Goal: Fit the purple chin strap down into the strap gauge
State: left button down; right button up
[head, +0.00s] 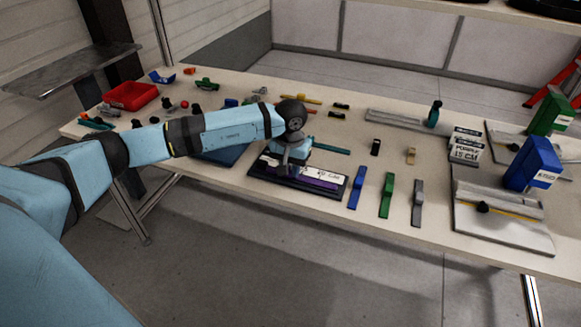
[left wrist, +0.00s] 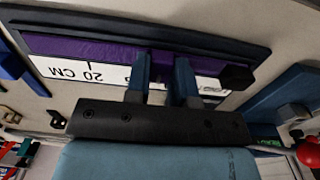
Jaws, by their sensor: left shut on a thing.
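The strap gauge (head: 338,194) is a dark shallow tray with a white scale, lying at the table's front edge. In the left wrist view the gauge (left wrist: 150,27) shows a "20 CM" mark. The purple chin strap (head: 318,183) lies lengthwise along the gauge; the strap (left wrist: 95,49) runs beside the white scale in the left wrist view. My left gripper (left wrist: 166,62) is shut on the strap near its middle. In the head view the left gripper (head: 285,170) hides part of the gauge. I cannot tell how deep the strap sits. My right gripper is not in view.
Blue (head: 356,188), green (head: 387,195) and grey (head: 417,203) straps lie right of the gauge. A "purple 15 cm" sign (head: 466,146) stands farther right. A red bin (head: 130,96) is at the far left.

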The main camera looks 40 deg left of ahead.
pick_arm(q)
jog(key=c, duration=0.9)
grip_release()
notch_tip(320, 180, up, 14)
jog(key=p, duration=0.1)
jog(key=shift+f, duration=0.15)
